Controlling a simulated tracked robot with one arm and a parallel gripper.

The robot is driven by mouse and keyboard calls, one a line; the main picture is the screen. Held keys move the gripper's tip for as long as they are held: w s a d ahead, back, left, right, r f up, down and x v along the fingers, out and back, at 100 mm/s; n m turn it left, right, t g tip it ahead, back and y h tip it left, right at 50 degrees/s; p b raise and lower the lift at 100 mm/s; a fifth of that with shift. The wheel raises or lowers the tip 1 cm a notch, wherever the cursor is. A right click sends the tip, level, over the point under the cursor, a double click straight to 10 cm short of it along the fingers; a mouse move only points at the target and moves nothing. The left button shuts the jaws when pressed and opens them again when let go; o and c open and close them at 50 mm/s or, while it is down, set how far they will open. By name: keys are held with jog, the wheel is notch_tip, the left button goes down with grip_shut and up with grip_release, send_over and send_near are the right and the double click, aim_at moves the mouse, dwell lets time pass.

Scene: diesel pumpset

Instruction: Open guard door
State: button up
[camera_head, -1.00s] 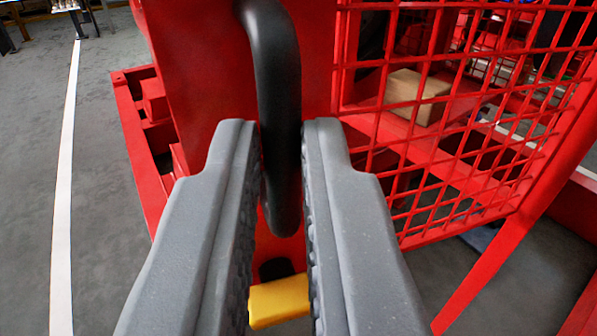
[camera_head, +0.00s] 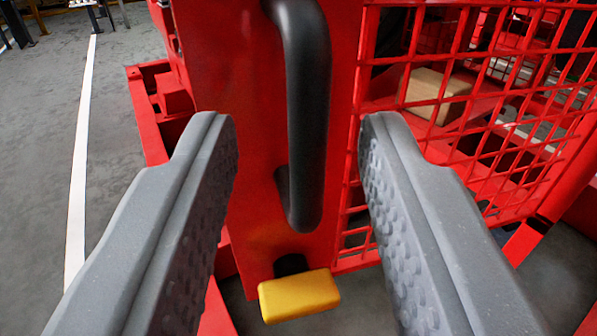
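The red guard door has a solid panel (camera_head: 235,60) and a red mesh part (camera_head: 500,120) to its right. A black bar handle (camera_head: 307,110) stands upright on the panel. My gripper (camera_head: 298,135) is open, with one grey finger on each side of the handle and clear gaps to both. The handle's lower end lies between the fingertips. A yellow block (camera_head: 299,295) on a dark stub sits below the handle, at the panel's bottom edge. I cannot tell whether the door stands ajar.
A cardboard-coloured box (camera_head: 437,95) sits on red framework behind the mesh. Red frame members (camera_head: 150,125) stand left of the panel. Grey floor with a white line (camera_head: 80,160) is open at the far left.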

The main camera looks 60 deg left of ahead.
jog(key=shift+d, duration=0.1)
jog(key=p+v, duration=0.1)
jog(key=v, duration=1.2)
jog(key=shift+s+d+p, duration=0.2)
jog(key=shift+d+p, duration=0.05)
jog(key=shift+p, duration=0.15)
jog(key=shift+f, duration=0.1)
